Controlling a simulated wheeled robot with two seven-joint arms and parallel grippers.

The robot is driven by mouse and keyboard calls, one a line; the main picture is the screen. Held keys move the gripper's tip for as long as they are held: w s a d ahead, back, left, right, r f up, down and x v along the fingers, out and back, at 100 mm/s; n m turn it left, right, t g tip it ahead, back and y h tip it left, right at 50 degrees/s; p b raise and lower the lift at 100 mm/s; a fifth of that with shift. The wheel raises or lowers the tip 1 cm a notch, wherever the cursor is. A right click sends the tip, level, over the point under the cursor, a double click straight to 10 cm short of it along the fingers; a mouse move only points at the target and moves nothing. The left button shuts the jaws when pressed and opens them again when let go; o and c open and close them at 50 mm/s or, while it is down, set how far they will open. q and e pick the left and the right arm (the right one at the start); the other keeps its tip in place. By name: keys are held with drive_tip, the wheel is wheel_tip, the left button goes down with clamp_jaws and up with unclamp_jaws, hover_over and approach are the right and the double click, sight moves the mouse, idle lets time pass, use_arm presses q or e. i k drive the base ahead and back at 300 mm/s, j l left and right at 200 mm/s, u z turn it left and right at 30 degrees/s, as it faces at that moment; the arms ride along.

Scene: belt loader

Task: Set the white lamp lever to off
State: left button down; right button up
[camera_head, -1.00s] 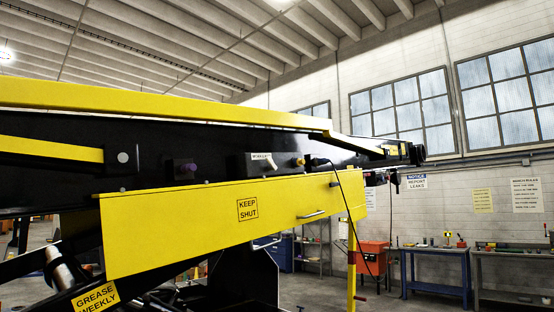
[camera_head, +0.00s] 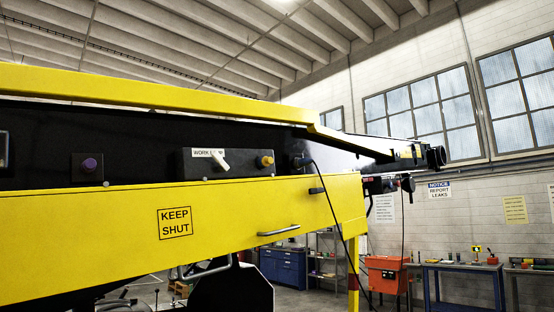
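The white lamp lever (camera_head: 219,158) sticks out of a dark box (camera_head: 200,170) on the black side of the belt loader. A white label reading "WORK" and more sits behind it, partly covered by the lever. The lever tilts, with its thick end toward the lower right. An amber-yellow knob (camera_head: 265,161) is on the right end of the same box. Neither of my grippers shows in the head view.
A yellow panel marked "KEEP SHUT" (camera_head: 175,222) with a handle (camera_head: 279,230) spans below the box. A purple knob (camera_head: 89,165) is to the left. A dark cable (camera_head: 331,194) hangs at the right. Workbenches (camera_head: 460,268) and an orange chest (camera_head: 387,275) stand behind.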

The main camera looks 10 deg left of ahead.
sight(224, 166)
drive_tip(key=i+l+z, duration=0.15)
drive_tip(key=i+l, duration=0.15)
drive_tip(key=i, duration=0.15)
drive_tip(key=i+l+z, duration=0.1)
drive_tip(key=i, duration=0.4)
drive_tip(key=l, duration=0.1)
